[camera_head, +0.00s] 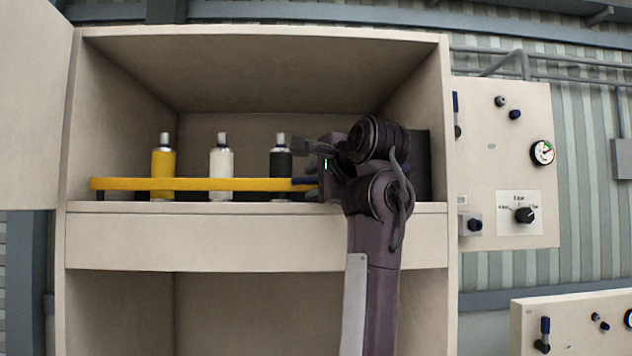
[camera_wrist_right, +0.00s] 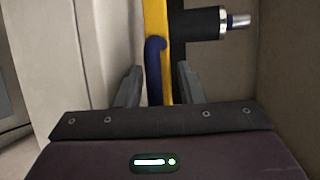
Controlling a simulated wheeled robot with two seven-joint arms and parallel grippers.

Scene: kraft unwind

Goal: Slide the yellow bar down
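The yellow bar (camera_head: 200,184) runs level across the front of the upper shelf, a little above its front edge, before several small bottles. Its right end carries a blue handle (camera_head: 304,181). My right gripper (camera_head: 314,172) is at that right end. In the right wrist view, its two fingers (camera_wrist_right: 158,85) stand apart on either side of the blue handle (camera_wrist_right: 154,70) and yellow bar (camera_wrist_right: 160,25), with gaps visible. My left gripper is not in view.
A yellow bottle (camera_head: 163,160), a white bottle (camera_head: 221,160) and a black bottle (camera_head: 280,160) stand behind the bar. The cabinet (camera_head: 250,240) has side walls close to my right arm. A control panel (camera_head: 510,150) with a gauge and knobs is at the right.

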